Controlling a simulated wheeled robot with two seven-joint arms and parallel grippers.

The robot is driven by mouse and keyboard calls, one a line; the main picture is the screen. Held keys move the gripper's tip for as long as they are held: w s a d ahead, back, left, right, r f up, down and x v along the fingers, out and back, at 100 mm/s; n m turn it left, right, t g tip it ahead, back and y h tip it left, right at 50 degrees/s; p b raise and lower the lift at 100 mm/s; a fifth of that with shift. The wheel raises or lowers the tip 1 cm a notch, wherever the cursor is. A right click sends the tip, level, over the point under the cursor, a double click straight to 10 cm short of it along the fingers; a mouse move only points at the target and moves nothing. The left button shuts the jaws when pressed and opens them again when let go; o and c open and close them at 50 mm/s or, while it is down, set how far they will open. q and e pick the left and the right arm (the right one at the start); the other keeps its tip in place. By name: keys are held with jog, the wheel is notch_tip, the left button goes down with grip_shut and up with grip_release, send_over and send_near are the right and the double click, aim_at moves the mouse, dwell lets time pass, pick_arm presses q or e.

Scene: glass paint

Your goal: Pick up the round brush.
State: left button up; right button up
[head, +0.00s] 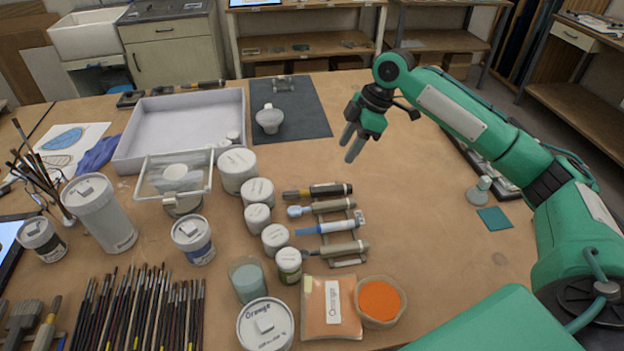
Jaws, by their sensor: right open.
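My right gripper (348,147) is open and empty above the table's middle, fingers pointing down and left. It is apart from everything. Several thick-handled tools lie on a small rack below it in the picture: a dark-handled one (322,190), a tan one with a pale blue tip (328,207), a blue one with a white end (328,226) and another tan one (338,250). Many thin brushes (140,305) lie in a row at the front left. I cannot tell which of these is the round brush. My left gripper is not in view.
White lidded jars (238,171) stand just left of the rack. A pale tray (180,105) and a dark mat (305,115) lie behind. An orange powder bowl (380,302) and an orange packet (330,320) are in front. The table right of the rack is mostly clear.

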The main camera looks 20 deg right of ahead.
jog(key=p, duration=0.1)
send_over(327, 188)
jog(key=d, duration=0.2)
jog(key=f, duration=0.6)
jog(key=shift+s+f, duration=0.25)
jog(key=shift+f, duration=0.05)
jog(key=shift+a+f+p, duration=0.15)
jog(key=shift+f+p, duration=0.2)
jog(key=shift+f, duration=0.1)
jog(key=p+x, duration=0.1)
jog(key=x, duration=0.3)
jog(key=shift+f+p, duration=0.25)
jog(key=shift+p, duration=0.15)
jog(key=shift+f, duration=0.25)
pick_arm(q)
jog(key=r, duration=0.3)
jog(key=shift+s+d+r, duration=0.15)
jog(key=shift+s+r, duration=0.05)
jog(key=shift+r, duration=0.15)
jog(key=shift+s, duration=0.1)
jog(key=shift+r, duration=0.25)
pick_arm(e)
jog(key=shift+f, duration=0.25)
grip_shut()
